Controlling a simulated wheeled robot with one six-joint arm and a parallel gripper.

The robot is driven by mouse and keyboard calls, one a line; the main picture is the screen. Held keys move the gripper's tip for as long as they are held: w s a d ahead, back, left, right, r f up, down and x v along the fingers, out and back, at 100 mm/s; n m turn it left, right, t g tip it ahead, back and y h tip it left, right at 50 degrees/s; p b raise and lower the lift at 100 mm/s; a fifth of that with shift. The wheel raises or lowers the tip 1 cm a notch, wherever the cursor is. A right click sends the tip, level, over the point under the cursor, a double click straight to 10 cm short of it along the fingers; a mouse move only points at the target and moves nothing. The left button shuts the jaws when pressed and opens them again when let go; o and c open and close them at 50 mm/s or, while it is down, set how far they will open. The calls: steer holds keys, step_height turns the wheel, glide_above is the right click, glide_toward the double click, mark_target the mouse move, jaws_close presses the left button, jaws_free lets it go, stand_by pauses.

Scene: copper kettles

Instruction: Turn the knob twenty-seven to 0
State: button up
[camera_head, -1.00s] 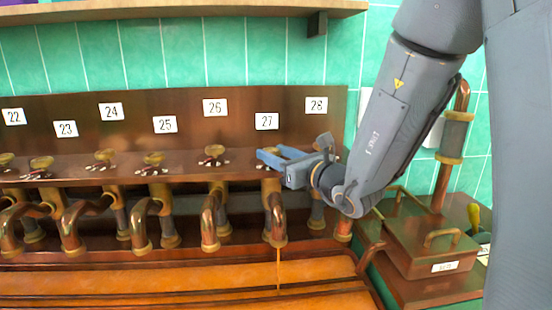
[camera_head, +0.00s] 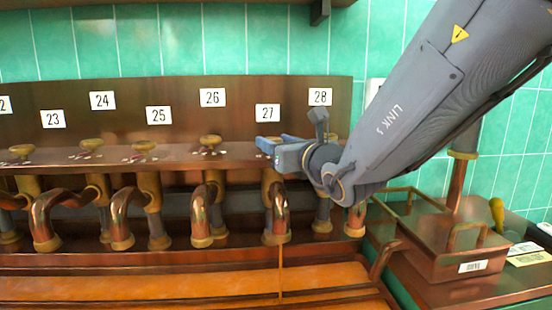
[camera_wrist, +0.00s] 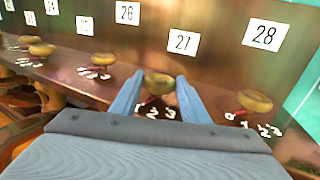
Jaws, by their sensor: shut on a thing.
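Knob twenty-seven (camera_wrist: 158,84) is a round brass knob below the white label 27 (camera_wrist: 183,42), which also shows in the head view (camera_head: 267,113). In the wrist view my gripper (camera_wrist: 157,86) has one blue finger on each side of this knob and is shut on it. White digits 1, 2 and 3 and a red mark show on the shelf in front of the knob; a 0 cannot be made out there. In the head view my gripper (camera_head: 268,143) hides the knob. A thin orange stream (camera_head: 281,268) falls from the spout (camera_head: 277,215) below it.
Knob twenty-eight (camera_wrist: 254,101) stands close on the right and knob twenty-six (camera_wrist: 103,59) on the left. Several more knobs and copper spouts line the shelf. A lidded copper box (camera_head: 440,245) stands at the right.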

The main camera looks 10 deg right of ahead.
steer(key=shift+h+b, duration=0.3)
steer(key=shift+b, duration=1.75)
steer(key=o, duration=1.1)
steer(key=shift+c, duration=0.2)
steer(key=shift+s, duration=0.1)
